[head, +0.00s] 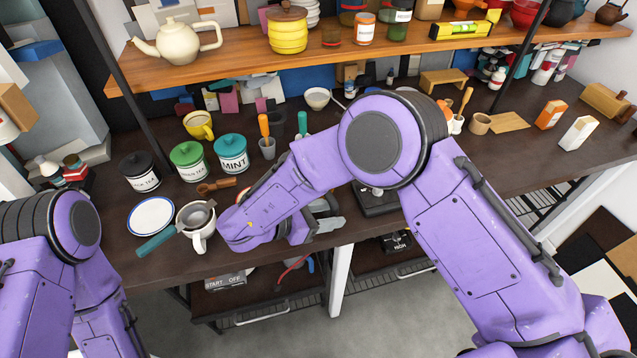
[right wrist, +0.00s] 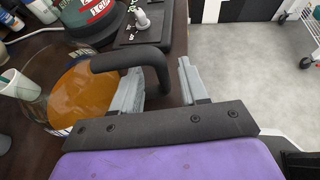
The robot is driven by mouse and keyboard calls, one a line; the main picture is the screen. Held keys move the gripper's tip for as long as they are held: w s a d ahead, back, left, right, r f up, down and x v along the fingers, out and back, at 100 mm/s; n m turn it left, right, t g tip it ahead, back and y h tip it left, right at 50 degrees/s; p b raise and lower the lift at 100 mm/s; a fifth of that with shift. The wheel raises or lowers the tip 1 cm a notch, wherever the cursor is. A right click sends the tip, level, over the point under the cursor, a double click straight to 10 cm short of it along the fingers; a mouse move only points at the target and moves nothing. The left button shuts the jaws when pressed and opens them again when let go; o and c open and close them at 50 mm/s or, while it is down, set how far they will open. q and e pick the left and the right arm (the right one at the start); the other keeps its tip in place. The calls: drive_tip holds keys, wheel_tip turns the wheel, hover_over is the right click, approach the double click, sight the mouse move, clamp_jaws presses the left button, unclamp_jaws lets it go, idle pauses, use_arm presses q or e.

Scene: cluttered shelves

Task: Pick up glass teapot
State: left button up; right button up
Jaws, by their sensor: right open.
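The glass teapot (right wrist: 72,92) shows in the right wrist view, with amber contents and a black handle (right wrist: 150,58). It stands on the dark counter, to the left of my right gripper (right wrist: 158,72). The gripper is open, with one finger on each side of the handle's outer part; I cannot tell whether they touch it. In the head view my right gripper (head: 324,215) is at the counter's front edge, and my purple arm hides most or all of the teapot. My left arm shows at the left, but its gripper is out of view.
A white cup with a strainer (head: 196,215) and a blue-rimmed plate (head: 151,217) are left of the right gripper. Several lidded canisters, including the teal one (head: 231,153), stand behind. A cream teapot (head: 178,42) is on the upper shelf (head: 230,65). Floor is open in front.

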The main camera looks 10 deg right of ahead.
sight(338, 214)
drive_tip(key=x, duration=0.3)
drive_tip(key=shift+d, duration=0.35)
drive_tip(key=shift+s+a, duration=0.1)
clamp_jaws()
drive_tip(key=shift+r, duration=0.1)
idle(0.8)
